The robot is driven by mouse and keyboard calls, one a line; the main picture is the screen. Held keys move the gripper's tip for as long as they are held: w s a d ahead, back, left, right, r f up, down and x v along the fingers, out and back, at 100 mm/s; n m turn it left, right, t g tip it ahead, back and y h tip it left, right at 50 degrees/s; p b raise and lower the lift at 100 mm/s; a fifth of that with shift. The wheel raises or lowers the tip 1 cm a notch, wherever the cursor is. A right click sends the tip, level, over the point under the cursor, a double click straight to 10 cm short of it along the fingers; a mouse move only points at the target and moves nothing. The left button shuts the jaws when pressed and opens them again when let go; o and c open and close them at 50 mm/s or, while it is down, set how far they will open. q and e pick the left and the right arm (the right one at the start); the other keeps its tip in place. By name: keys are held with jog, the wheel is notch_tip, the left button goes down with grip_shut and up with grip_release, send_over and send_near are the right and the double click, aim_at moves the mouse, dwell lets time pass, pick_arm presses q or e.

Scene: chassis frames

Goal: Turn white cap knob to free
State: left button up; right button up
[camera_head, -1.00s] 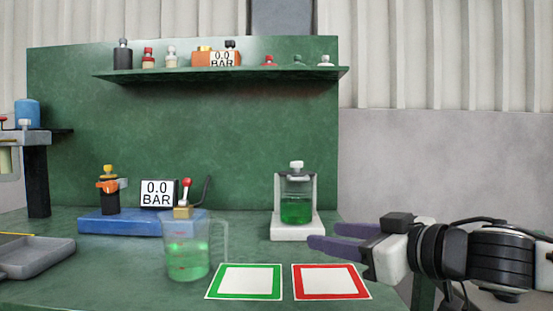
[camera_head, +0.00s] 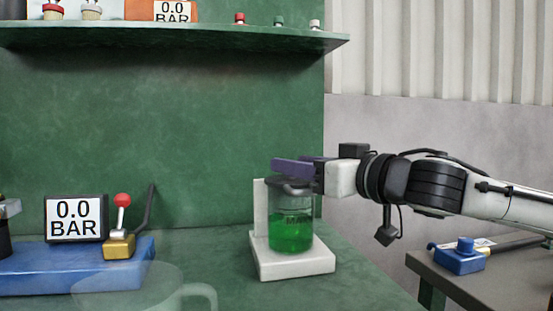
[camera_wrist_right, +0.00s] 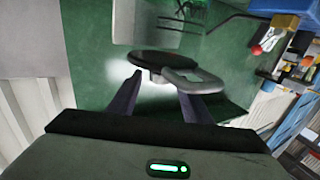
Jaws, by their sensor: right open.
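A clear vessel of green liquid (camera_head: 291,232) stands upright on a white stand (camera_head: 295,267) in the head view. My right gripper (camera_head: 292,167) is at the vessel's top, its purple fingers pointing left across it. The white cap knob is hidden behind these fingers in the head view. In the right wrist view my right gripper (camera_wrist_right: 160,88) is open, its fingertips close to a dark round lid (camera_wrist_right: 162,64). A grey loop (camera_wrist_right: 196,80) beside the lid lies near one finger. I cannot make out the white knob or any contact there. My left gripper is out of view.
A blue base with a gauge (camera_head: 75,218) and a red-knobbed lever (camera_head: 122,200) stands at left. A transparent mug (camera_head: 140,290) is at the front left. A shelf (camera_head: 180,38) runs above. A side table (camera_head: 490,283) with a blue item (camera_head: 462,255) is at right.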

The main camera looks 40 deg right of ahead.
aim_at(278, 176)
jog(key=w+p, duration=0.1)
jog(key=w, duration=0.3)
jog(key=shift+r, duration=0.1)
jog(key=shift+w+d+p, duration=0.15)
jog(key=shift+w+p, duration=0.3)
jog(key=shift+w, duration=0.55)
jog(key=c, duration=1.1)
